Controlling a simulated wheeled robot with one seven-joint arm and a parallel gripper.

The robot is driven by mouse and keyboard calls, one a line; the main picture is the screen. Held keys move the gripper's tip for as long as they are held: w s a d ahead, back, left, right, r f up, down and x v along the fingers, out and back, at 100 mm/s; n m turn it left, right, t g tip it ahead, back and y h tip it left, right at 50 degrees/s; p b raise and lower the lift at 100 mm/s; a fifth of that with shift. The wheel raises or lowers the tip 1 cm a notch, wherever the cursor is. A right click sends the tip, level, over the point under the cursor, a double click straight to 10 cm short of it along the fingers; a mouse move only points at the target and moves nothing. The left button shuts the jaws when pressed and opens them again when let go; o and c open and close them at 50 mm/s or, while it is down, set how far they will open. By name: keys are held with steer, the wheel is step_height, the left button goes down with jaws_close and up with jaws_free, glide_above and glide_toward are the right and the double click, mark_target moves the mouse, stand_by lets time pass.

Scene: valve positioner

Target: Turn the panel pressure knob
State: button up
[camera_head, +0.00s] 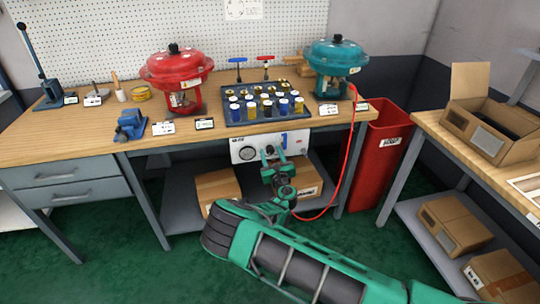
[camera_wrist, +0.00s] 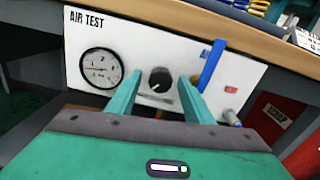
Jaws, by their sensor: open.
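The panel pressure knob (camera_wrist: 159,79) is a round black knob with a white pointer mark, on the white air test panel (camera_wrist: 80,40). In the wrist view it shows between the two fingers of my gripper (camera_wrist: 158,95), which is open and empty. The fingertips stand to either side of the knob; I cannot tell whether they touch it. In the head view the panel (camera_head: 243,150) hangs under the bench's front edge, and my gripper (camera_head: 271,152) is in front of it and hides the knob.
A round gauge (camera_wrist: 102,69) is left of the knob and a blue lever (camera_wrist: 211,62) is right of it. A red hose (camera_head: 353,130) hangs at the panel's right, near a red bin (camera_head: 380,160). The wooden bench top (camera_head: 70,142) is just above the panel.

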steer(key=shift+w, duration=0.2)
steer(key=shift+c, duration=0.4)
steer(key=c, duration=1)
steer(key=shift+o, duration=0.2)
steer(key=shift+s+a, duration=0.1)
steer(key=shift+a, duration=0.4)
steer(key=shift+d, duration=0.3)
